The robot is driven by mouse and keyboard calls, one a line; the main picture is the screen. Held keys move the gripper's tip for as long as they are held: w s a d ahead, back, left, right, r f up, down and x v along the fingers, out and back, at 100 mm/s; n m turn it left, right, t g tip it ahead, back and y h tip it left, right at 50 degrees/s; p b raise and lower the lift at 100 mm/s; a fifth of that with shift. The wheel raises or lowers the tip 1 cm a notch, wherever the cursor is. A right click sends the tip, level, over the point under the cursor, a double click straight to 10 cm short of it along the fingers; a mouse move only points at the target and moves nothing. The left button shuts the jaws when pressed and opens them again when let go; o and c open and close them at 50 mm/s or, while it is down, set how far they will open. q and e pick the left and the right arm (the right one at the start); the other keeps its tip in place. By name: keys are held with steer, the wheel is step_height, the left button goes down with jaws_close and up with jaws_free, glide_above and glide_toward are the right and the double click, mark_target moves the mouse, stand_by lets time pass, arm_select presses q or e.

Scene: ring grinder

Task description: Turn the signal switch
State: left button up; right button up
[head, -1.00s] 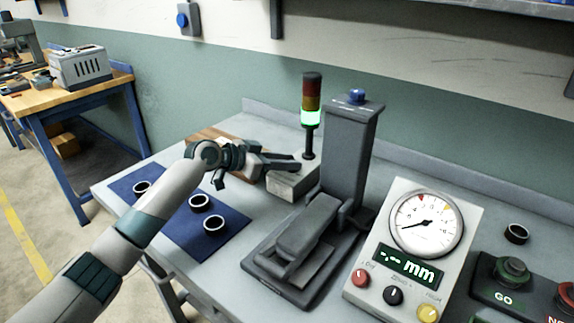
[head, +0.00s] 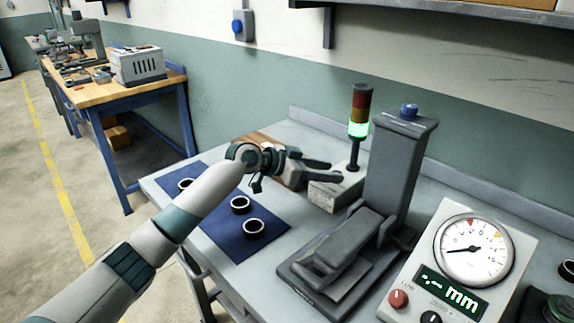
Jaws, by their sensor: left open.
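The signal tower (head: 359,115) has red and amber sections above a lit green one. It stands on a black stem over a grey box (head: 327,194) at the back of the bench. My left gripper (head: 318,172) is open, its fingers spread at the left side of this box, with nothing between them. I cannot tell whether it touches the box. I cannot make out a switch on the box; the gripper covers part of it. My right gripper is not in view.
A dark press-like stand (head: 391,180) with a blue top knob rises right of the box. A dial gauge unit (head: 474,250) is at the right. Dark rings (head: 240,204) lie on a blue mat (head: 222,238) below my left arm. A wooden board (head: 254,140) lies behind the gripper.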

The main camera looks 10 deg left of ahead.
arm_select(q)
steer(key=b+v, duration=0.2)
steer(key=v, duration=1.4)
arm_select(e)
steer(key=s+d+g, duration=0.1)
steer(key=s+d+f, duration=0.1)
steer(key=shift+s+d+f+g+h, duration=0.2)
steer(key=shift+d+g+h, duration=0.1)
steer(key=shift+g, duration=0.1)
